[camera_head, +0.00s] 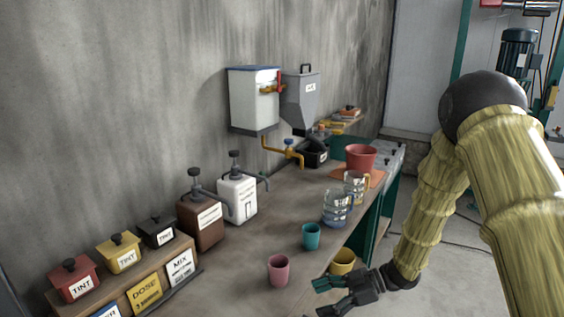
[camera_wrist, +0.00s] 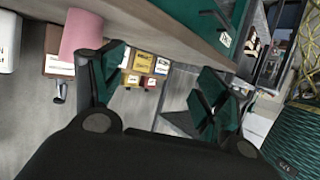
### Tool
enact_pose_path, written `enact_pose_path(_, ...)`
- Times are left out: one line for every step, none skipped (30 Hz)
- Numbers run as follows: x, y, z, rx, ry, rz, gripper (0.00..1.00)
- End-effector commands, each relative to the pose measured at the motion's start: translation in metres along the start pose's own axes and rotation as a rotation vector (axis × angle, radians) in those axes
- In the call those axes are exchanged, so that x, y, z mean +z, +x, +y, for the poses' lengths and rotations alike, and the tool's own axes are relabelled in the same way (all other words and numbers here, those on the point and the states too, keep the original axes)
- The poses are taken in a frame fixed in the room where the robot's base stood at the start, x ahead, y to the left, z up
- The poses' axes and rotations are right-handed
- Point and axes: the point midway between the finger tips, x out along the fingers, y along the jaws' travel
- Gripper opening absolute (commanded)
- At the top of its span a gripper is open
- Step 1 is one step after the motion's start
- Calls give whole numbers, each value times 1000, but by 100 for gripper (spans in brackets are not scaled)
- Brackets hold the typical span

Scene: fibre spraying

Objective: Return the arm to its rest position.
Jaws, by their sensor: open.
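My gripper (camera_head: 341,291) is at the lower right of the head view, by the front edge of the workbench (camera_head: 262,245). Its dark green fingers are spread, with nothing between them. My arm, in a yellow-green sleeve, hangs down on the right side of the head view. In the wrist view, my gripper (camera_wrist: 150,85) shows its two fingers wide apart. A pink cup (camera_head: 278,270) stands on the bench left of my gripper. It also shows in the wrist view (camera_wrist: 82,35), behind the left finger.
A teal cup (camera_head: 311,236), glass jug (camera_head: 337,207) and red pot (camera_head: 360,157) stand along the bench. A yellow container (camera_head: 342,262) is near its front edge, close to my gripper. Dispensers and tint boxes line the wall. Open floor (camera_head: 430,270) lies right of the bench.

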Motion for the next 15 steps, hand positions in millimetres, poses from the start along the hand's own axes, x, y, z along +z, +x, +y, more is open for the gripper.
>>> enact_pose_path(4,4,-1,15,17,1,74)
enact_pose_path(6,6,-1,27,27,2,74)
enact_pose_path(10,8,-2,44,42,1,74)
enact_pose_path(12,10,-2,57,53,1,74)
enact_pose_path(15,12,-2,71,65,0,74)
enact_pose_path(18,14,-3,89,81,-1,74)
enact_pose_path(22,17,-3,105,95,-2,74)
enact_pose_path(25,19,-4,120,110,-3,74)
enact_pose_path(31,23,-5,142,133,-7,74)
enact_pose_path(35,25,-6,160,151,-9,74)
enact_pose_path(40,28,-6,180,171,-12,74)
enact_pose_path(48,32,-8,209,202,-19,74)
enact_pose_path(54,35,-11,233,228,-25,74)
enact_pose_path(61,38,-12,259,255,-32,74)
enact_pose_path(72,41,-16,295,296,-45,74)
